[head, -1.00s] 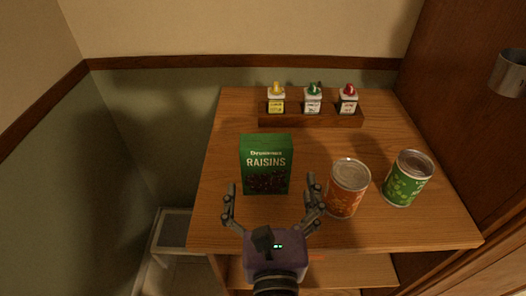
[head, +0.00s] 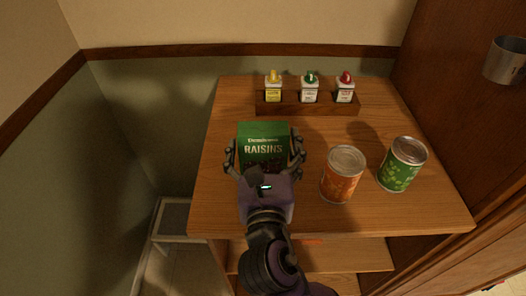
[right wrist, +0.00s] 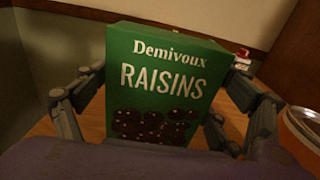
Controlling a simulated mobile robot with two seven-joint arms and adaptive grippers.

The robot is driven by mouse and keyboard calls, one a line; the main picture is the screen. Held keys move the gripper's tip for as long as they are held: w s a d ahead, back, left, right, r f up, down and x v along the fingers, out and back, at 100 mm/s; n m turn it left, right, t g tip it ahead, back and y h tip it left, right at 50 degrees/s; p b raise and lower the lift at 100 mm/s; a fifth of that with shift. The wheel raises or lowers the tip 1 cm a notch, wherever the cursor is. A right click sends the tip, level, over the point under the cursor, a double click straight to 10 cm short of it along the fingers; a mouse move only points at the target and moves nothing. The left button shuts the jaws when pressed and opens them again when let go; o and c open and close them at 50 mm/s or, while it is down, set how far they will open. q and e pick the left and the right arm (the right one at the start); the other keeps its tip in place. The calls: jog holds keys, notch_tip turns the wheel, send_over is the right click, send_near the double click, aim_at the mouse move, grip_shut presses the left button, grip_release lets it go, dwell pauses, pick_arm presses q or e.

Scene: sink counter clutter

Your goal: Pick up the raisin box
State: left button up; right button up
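The green raisin box (head: 263,136) stands upright on the wooden counter, its printed front facing me. It also fills the middle of the right wrist view (right wrist: 160,80). My right gripper (head: 265,155) is at the box, with one finger beside its left side and the other beside its right side. The fingers look open around the box; I cannot tell whether either touches it. The palm hides the lower front of the box in the head view. My left gripper is not in view.
An orange can (head: 342,175) stands close to the right of my right gripper, with a green can (head: 402,165) beyond it. A wooden rack (head: 308,108) with three capped bottles stands behind the box. A metal mug (head: 503,62) is at upper right. The counter's left edge is near.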

jog(key=c, duration=0.9)
jog(key=shift+r, duration=0.1)
